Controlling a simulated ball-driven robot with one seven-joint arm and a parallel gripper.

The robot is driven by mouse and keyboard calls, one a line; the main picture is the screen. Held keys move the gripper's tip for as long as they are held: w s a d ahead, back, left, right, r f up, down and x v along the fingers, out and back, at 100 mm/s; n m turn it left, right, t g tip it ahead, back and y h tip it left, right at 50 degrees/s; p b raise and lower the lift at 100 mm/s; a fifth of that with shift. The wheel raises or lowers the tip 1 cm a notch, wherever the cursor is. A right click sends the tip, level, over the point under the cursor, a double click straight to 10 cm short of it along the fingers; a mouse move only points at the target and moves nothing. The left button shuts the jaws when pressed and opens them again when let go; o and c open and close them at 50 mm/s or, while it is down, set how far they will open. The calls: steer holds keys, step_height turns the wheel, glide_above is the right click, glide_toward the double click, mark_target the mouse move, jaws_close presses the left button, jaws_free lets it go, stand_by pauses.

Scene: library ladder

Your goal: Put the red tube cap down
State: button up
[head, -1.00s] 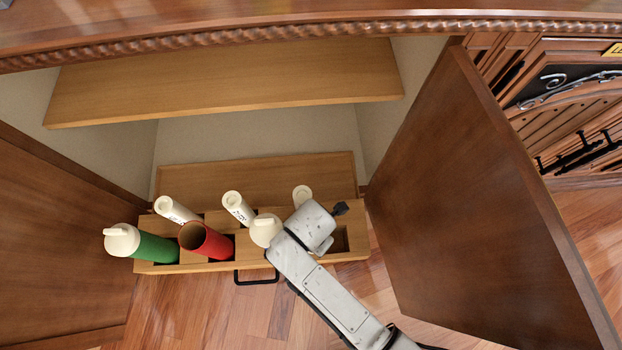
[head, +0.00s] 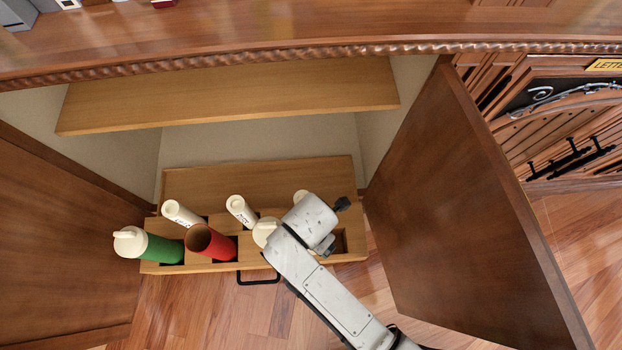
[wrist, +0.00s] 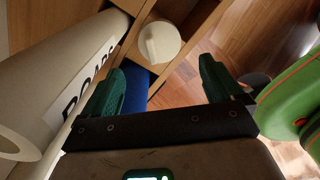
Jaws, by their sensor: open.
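The red tube (head: 222,246) stands tilted in the drawer, its top end open and uncapped. A white cap (head: 263,229) is just right of it, partly hidden by my arm. In the wrist view a round white cap (wrist: 160,42) lies beyond the fingertips at the drawer's wooden dividers, with no finger touching it. I cannot tell whether it rests on wood or on a tube. A blue surface (wrist: 136,82) shows beside the left finger. My gripper (wrist: 163,78) is open, with nothing seen between its green fingers; the head view hides them behind my arm.
A green tube with a white cap (head: 130,241) is at the drawer's left end. White rolls (head: 240,210) stand along the back; one marked roll (wrist: 55,85) is close left of the gripper. The open drawer (head: 205,267) has a black handle. A cabinet door (head: 465,200) stands open right.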

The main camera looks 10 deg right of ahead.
steer(key=shift+r+p, duration=0.75)
steer(key=shift+r, duration=1.9)
